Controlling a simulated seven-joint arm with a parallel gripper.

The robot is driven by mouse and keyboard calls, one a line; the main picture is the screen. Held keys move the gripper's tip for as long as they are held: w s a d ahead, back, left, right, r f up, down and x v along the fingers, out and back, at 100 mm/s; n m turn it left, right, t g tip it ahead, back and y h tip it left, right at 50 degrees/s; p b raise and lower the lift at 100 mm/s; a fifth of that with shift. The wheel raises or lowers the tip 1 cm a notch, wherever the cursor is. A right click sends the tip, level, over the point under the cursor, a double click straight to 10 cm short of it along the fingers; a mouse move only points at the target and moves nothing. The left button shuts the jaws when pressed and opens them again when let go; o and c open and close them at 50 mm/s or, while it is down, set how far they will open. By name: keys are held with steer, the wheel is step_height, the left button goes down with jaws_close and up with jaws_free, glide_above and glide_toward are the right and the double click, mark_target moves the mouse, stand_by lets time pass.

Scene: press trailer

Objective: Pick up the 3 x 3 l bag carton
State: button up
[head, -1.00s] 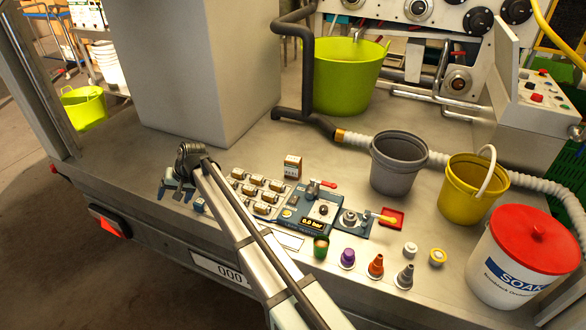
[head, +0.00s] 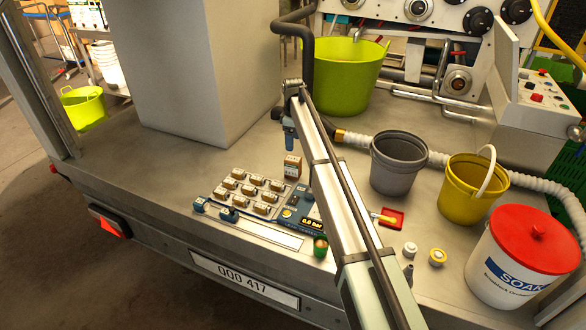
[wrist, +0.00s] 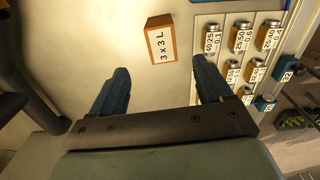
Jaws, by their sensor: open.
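The 3 x 3 l bag carton (head: 292,167) is a small box with a white label and orange-brown top, standing on the trailer deck behind the panel of small blocks. In the wrist view the carton (wrist: 161,40) shows its "3 x 3 L" label, beyond the fingertips and between their lines. My gripper (head: 289,140) is just above and behind the carton in the head view, partly hidden by my arm. In the wrist view my gripper (wrist: 158,80) has its two blue fingers wide apart with nothing between them.
A panel (head: 235,205) with several labelled brass blocks lies beside the carton; the blocks (wrist: 240,38) show right of it in the wrist view. A grey bucket (head: 395,165) and a lime tub (head: 345,80) stand behind. Bare deck (head: 190,165) lies to the left.

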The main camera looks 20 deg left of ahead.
mark_target(293, 166)
step_height(293, 166, down, 14)
steer(key=shift+s+r, duration=0.15)
stand_by(0.7)
steer(key=shift+c, duration=0.4)
steer(key=c, duration=1.1)
